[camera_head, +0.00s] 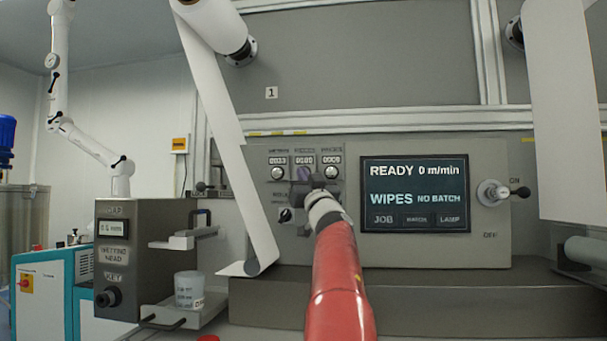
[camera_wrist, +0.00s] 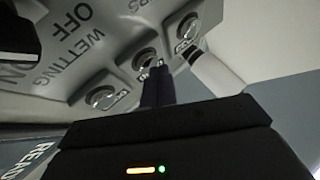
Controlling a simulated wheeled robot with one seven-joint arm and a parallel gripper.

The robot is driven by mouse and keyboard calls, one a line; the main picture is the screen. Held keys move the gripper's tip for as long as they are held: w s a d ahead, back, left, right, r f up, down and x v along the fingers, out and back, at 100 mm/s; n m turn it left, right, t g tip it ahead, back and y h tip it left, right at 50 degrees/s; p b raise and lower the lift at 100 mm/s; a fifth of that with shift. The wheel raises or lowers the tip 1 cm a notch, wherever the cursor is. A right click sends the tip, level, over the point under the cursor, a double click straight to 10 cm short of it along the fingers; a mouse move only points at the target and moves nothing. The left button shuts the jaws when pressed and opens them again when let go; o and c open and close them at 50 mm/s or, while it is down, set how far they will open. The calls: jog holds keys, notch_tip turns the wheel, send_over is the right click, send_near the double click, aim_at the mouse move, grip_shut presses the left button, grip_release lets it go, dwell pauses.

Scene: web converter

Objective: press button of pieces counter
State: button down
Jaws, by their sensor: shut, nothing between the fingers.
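The grey control panel (camera_head: 262,215) carries a row of three small counters, each with a round button under its display: a left button (camera_head: 278,173), a middle button (camera_head: 304,173) and a right button (camera_head: 331,172). Their labels are too blurred to read surely; the left looks like METERS, the right perhaps PIECES. My gripper (camera_head: 312,182) is shut and empty, in front of the panel just below the middle and right buttons. In the wrist view its fingertips (camera_wrist: 157,72) point at the middle round button (camera_wrist: 145,60); I cannot tell whether they touch it.
A screen (camera_head: 414,194) reading READY stands right of the counters, with a lever switch (camera_head: 492,193) beyond it. A small knob (camera_head: 285,215) sits below the counters. A white web (camera_head: 240,185) hangs close at left, and a cup (camera_head: 189,290) stands lower left.

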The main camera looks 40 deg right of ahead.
jog(key=shift+w+d, duration=0.3)
jog(key=shift+d, duration=0.05)
dwell(0.4)
jog(key=shift+s+a, duration=0.1)
jog(key=shift+s+a+b, duration=0.5)
jog(key=shift+s+a, duration=0.05)
jog(key=shift+a, duration=0.1)
jog(key=shift+s+a+b, duration=1.1)
jog(key=shift+s+a, duration=0.55)
jog(key=shift+a, duration=0.3)
